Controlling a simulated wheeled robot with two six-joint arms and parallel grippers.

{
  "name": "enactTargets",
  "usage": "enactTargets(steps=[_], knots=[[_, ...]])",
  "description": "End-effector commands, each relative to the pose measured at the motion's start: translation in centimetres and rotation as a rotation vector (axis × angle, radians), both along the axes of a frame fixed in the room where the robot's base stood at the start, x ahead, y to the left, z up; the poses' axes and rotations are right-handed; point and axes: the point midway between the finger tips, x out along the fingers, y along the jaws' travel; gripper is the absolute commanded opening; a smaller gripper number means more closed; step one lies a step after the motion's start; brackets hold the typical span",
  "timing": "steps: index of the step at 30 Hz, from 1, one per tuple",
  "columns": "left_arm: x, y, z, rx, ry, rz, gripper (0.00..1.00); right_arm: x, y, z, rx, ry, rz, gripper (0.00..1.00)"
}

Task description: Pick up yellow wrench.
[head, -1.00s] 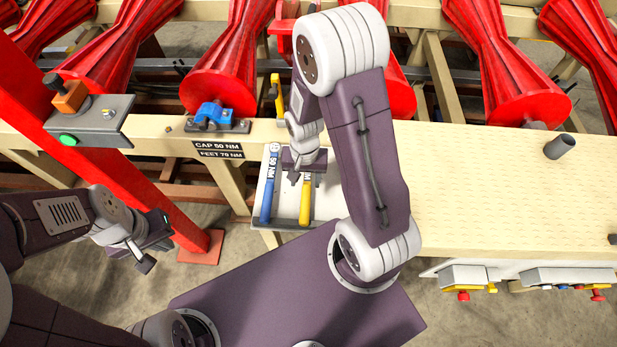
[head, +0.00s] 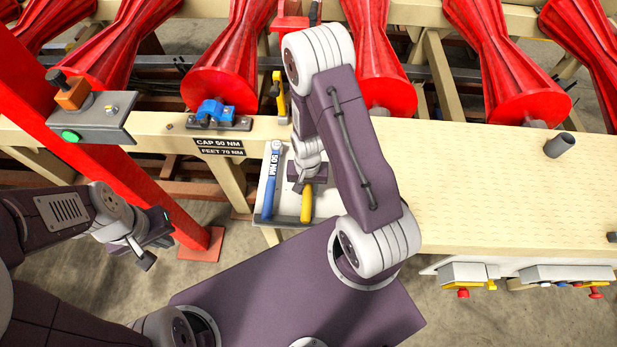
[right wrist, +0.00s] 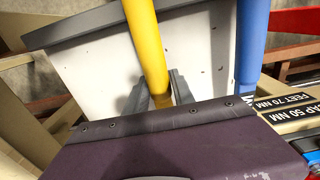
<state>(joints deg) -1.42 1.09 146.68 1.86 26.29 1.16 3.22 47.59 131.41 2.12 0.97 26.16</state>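The yellow wrench (head: 307,204) lies on a white tray (head: 266,220) with a grey front edge, beside a blue wrench (head: 271,180) marked 50 NM. My right gripper (head: 299,187) is over the yellow wrench and hides its upper part in the head view. In the right wrist view the yellow wrench (right wrist: 148,40) runs between the two grey fingers of the right gripper (right wrist: 157,98), one on each side. They look apart, not closed on it. My left gripper (head: 147,258) hangs away at the left over the floor; its finger gap is unclear.
A blue clamp (head: 213,113) stands on the beam left of the tray, above a label plate (head: 219,147). A yellow upright part (head: 281,95) is behind the tray. A red post (head: 110,150) stands at left. The cream table (head: 480,190) at right is mostly clear.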

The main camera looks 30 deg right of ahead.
Motion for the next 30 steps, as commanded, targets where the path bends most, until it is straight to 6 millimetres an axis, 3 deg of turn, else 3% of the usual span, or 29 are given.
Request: enactTargets(steps=[1, 3, 30], knots=[[0.00, 0.00, 0.00, 0.000, 0.000, 0.000, 0.00, 0.00, 0.00, 0.01, 0.000, 0.000, 0.000, 0.12], [0.00, 0.00, 0.00, 0.000, 0.000, 0.000, 0.00, -0.01, 0.01, 0.01, 0.000, 0.000, 0.000, 0.00], [0.00, 0.00, -0.01, 0.000, 0.000, 0.000, 0.00, -0.03, 0.01, -0.01, 0.001, 0.001, 0.001, 0.00]])
